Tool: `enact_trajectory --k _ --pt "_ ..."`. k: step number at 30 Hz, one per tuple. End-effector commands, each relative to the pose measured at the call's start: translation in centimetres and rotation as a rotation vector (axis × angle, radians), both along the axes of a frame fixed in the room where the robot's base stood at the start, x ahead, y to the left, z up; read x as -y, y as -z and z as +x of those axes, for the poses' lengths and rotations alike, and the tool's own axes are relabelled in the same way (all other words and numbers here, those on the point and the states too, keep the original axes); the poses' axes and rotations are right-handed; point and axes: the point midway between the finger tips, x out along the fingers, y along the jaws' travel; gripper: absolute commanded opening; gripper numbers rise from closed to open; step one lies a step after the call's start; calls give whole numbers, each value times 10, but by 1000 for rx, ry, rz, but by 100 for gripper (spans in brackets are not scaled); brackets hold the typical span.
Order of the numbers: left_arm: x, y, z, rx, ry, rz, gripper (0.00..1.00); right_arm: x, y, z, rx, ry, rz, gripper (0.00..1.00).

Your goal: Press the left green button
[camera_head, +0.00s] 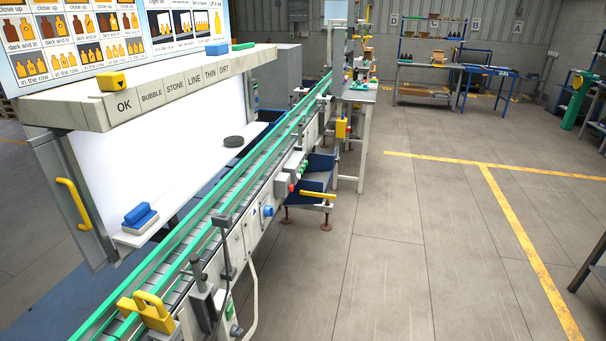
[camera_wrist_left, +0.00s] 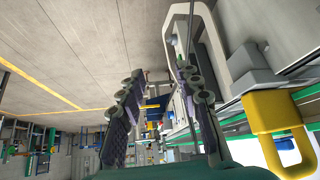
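On the conveyor's side in the head view, a small green patch (camera_head: 229,308) shows near the bottom; I cannot tell whether it is a button or a label. Further along the same side are a blue round knob (camera_head: 267,210) and a red button (camera_head: 291,187) beside a pale control box. My right gripper is in neither view.
The conveyor with green rails (camera_head: 235,195) runs from the lower left toward the back. A yellow handle (camera_head: 153,311) stands on its near end; a yellow handle also shows in the wrist view (camera_wrist_left: 262,122). A grey bent bar lies close to my left fingers.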

Motion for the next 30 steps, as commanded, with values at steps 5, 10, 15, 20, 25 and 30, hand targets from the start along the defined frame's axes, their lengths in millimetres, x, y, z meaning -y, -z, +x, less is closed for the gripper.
enact_trajectory --k 5,10,15,20,25,30 --pt "0 0 0 0 0 0 0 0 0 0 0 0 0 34" --pt "0 0 0 0 0 0 0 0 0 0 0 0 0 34" --pt "0 0 0 0 0 0 0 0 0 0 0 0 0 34" --pt "0 0 0 0 0 0 0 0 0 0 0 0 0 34" --pt "0 0 0 0 0 0 0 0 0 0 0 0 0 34" --pt "0 0 0 0 0 0 0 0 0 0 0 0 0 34"
